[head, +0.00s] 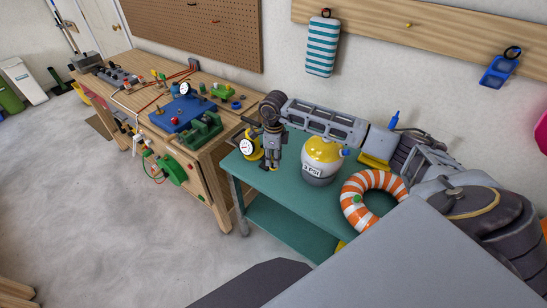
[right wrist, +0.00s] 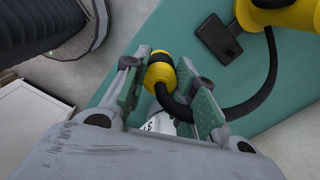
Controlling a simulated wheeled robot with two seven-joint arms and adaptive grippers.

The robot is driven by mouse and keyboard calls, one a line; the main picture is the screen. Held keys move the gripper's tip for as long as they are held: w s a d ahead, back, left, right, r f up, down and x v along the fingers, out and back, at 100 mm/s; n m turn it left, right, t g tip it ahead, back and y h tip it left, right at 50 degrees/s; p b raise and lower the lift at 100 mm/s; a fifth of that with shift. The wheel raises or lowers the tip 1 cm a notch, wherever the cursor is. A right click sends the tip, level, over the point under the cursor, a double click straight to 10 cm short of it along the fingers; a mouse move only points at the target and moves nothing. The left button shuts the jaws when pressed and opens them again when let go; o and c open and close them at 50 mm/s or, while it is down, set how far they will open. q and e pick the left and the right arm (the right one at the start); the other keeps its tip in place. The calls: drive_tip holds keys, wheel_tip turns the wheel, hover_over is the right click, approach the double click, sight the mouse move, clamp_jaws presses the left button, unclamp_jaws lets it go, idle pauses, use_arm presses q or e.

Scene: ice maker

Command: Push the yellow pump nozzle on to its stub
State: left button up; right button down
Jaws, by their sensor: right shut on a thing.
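My right gripper (head: 272,156) points down over the green cart top, left of the grey and yellow ball-shaped body (head: 318,176) marked PSI. In the right wrist view my right gripper (right wrist: 168,92) is shut on the yellow nozzle (right wrist: 160,72), whose end is dark. A black hose (right wrist: 262,95) curves from the nozzle to the yellow pump (right wrist: 287,14). A yellow part with a white dial (head: 247,147) shows just left of the gripper. A white part with dark marks (right wrist: 158,122) shows below the nozzle, partly hidden. I cannot identify the stub. My left gripper is out of view.
An orange and white ring (head: 354,214) lies on the green cart (head: 283,186), right of the ball-shaped body. A wooden workbench (head: 218,150) with tools and a blue plate stands to the left. Open floor lies in front.

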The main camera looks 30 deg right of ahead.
drive_tip(key=m, duration=0.5)
drive_tip(key=shift+m, duration=0.3)
drive_tip(key=m, duration=0.5)
drive_tip(key=shift+d+m, duration=0.1)
drive_tip(key=shift+m, duration=0.5)
drive_tip(key=shift+w+d+m, duration=0.1)
drive_tip(key=shift+w+m, duration=0.1)
drive_tip(key=shift+m, duration=0.3)
